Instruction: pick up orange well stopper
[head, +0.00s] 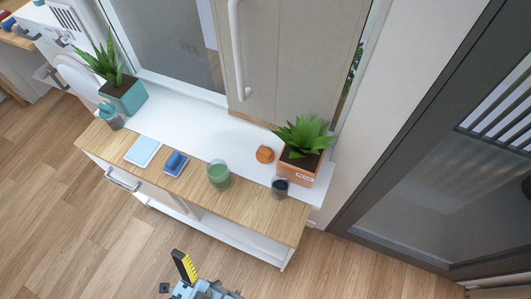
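The orange well stopper, as far as I can tell, is the small round orange piece (265,154) on the white rear part of the counter, just left of the terracotta planter. Part of my arm shows at the bottom of the head view, over the floor in front of the counter and well away from the orange piece.
The wooden counter (251,209) holds a green cup (218,174), a dark cup (280,187), a blue item (175,163), a light blue pad (143,151) and a grey jar (111,117). A terracotta planter (303,174) and teal planter (125,97) stand behind. The floor in front is clear.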

